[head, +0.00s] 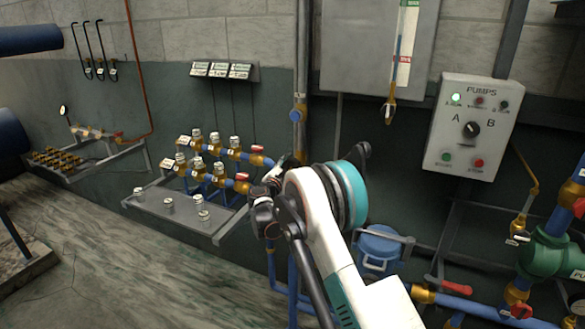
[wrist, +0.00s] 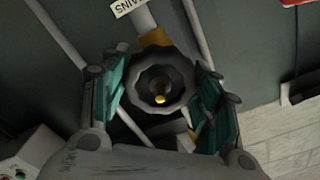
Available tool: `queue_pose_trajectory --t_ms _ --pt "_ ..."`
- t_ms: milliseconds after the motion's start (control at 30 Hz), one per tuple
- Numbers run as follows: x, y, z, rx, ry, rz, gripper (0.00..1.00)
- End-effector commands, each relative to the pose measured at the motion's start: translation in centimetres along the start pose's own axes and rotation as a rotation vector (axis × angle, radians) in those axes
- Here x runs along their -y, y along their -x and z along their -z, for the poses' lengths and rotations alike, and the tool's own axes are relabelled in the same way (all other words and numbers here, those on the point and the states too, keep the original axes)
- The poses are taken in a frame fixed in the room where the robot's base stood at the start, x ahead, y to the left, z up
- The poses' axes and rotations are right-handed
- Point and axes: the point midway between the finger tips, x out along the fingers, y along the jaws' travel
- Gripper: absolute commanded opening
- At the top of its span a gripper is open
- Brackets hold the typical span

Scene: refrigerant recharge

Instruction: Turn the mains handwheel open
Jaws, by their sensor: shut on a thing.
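The mains handwheel (wrist: 160,82) is a dark, scalloped wheel with a yellow centre, facing the wrist camera. A white tag (wrist: 128,5) reading "MAINS" is just above it, partly cut off by the picture's edge. My gripper (wrist: 163,95) is shut on the handwheel, with one teal-padded finger at its left side and one at its right. In the head view my gripper (head: 268,200) is beside the wall pipes, and my arm hides the handwheel there.
A shelf (head: 185,212) with several valves on blue pipes is left of my gripper. A pump control box (head: 467,127) hangs on the wall at right. A blue lidded vessel (head: 378,250) is right of my arm. A green pump body (head: 545,255) is at far right.

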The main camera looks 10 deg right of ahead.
Motion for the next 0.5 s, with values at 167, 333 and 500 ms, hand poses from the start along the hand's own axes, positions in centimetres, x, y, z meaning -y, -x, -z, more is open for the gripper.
queue_pose_trajectory --t_ms 167,333,500 --pt "0.11 0.01 -0.06 0.001 0.167 0.002 0.33" --pt "0.10 0.02 -0.07 0.001 0.321 0.002 0.33" --pt "0.10 0.02 -0.08 0.001 0.454 0.002 0.33"
